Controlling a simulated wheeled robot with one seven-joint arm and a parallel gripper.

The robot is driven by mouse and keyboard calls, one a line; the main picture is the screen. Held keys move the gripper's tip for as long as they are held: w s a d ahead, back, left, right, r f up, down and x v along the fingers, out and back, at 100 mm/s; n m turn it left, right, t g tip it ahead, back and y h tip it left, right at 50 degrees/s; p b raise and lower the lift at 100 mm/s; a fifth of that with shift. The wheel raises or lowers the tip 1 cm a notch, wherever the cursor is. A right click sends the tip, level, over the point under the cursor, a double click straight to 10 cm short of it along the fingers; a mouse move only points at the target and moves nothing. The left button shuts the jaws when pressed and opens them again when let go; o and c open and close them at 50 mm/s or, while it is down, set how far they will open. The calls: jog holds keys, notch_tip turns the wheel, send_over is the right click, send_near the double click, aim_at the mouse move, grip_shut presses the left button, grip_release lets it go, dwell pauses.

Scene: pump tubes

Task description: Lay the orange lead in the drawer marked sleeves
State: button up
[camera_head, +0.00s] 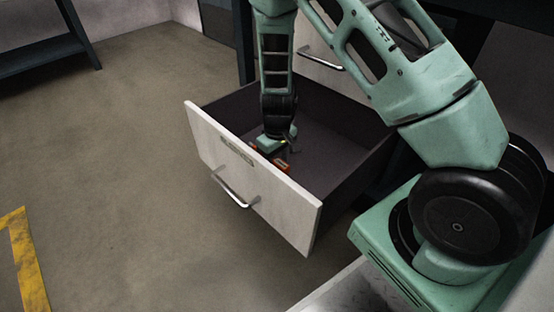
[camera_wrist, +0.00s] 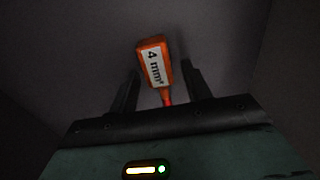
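The open drawer (camera_head: 262,205) has a pale front with a metal handle and a small label too small to read. The orange lead (camera_wrist: 153,62) has a block-shaped end with a white "4 mm²" tag and a thin red-orange tail. In the head view the lead (camera_head: 282,166) shows low inside the drawer, close behind its front. My gripper (camera_head: 274,153) points down inside the drawer. In the wrist view its two dark fingers (camera_wrist: 161,80) stand apart, with the lead between and just beyond them and a gap on each side. The lead appears to lie on the drawer floor.
Another pale drawer front with a handle (camera_head: 322,60) is above and behind the open drawer. The drawer's dark side walls (camera_head: 350,160) rise around my gripper. The drawer's visible floor is otherwise bare. Open floor lies to the left, with yellow tape (camera_head: 27,262).

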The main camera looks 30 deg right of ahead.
jog(key=shift+r, duration=0.1)
notch_tip(320, 180, up, 12)
jog(key=p, duration=0.6)
jog(key=shift+p, duration=0.3)
jog(key=shift+r, duration=0.15)
jog(key=s+r+m+t, duration=0.1)
jog(key=s+r, duration=0.5)
jog(key=r, duration=0.3)
jog(key=s+r+m+t, duration=0.1)
jog(key=s+r+t, duration=0.1)
jog(key=s+r, duration=0.5)
jog(key=s+a+r+n+g+p, duration=0.2)
jog(key=s+a+r+n, duration=0.3)
jog(key=a, duration=0.4)
jog(key=s+a+r+n+g+p, duration=0.1)
jog(key=s+a+r+n+p, duration=0.15)
jog(key=s+a, duration=0.55)
notch_tip(320, 180, up, 38)
jog(key=a+p, duration=0.1)
jog(key=p, duration=3.6)
jog(key=shift+w+a+y+p, duration=0.2)
jog(key=shift+w+y+p, duration=0.1)
jog(key=shift+w+p, duration=0.15)
